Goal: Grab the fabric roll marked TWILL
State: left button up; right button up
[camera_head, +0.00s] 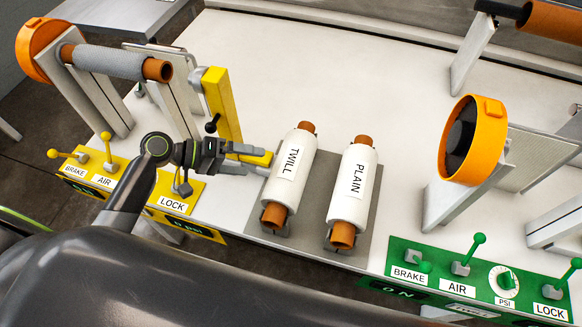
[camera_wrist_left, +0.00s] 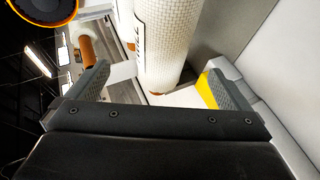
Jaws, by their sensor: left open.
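The TWILL fabric roll (camera_head: 289,170) is a white roll on a brown core, lying on a grey mat (camera_head: 325,158) with its label facing up. A similar roll marked PLAIN (camera_head: 353,185) lies beside it on the right. My left gripper (camera_head: 262,162) is just left of the TWILL roll, open and empty, its fingers pointing toward the roll. In the left wrist view a white labelled roll (camera_wrist_left: 163,40), seemingly TWILL, shows ahead between the open fingers (camera_wrist_left: 156,88); its lettering is only partly readable. My right gripper is not seen.
A yellow post (camera_head: 222,105) stands close behind my left gripper. A yellow LOCK panel (camera_head: 174,192) lies below it. A grey-wrapped roller (camera_head: 108,62) is on the left stand. An orange-rimmed wheel (camera_head: 474,140) and green control panel (camera_head: 470,285) are at right. The table behind the rolls is clear.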

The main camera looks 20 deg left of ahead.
aim_at(275, 166)
pick_arm(q)
jog(key=p+x, duration=0.1)
jog(key=x, duration=0.5)
jog(key=shift+w+d+f, duration=0.1)
jog(key=shift+d, duration=0.1)
jog(key=shift+w+d+f+p, duration=0.1)
jog(key=shift+d+f+p, duration=0.1)
jog(key=shift+d+p, duration=0.2)
jog(key=shift+f+p+x, duration=0.25)
jog(key=shift+p+x, duration=0.5)
jog(key=shift+x, duration=1.5)
jog(key=shift+a, duration=0.1)
jog(key=shift+c, duration=0.4)
jog(key=c, duration=1.7)
jog(key=shift+r, duration=0.2)
jog(key=shift+c, duration=1)
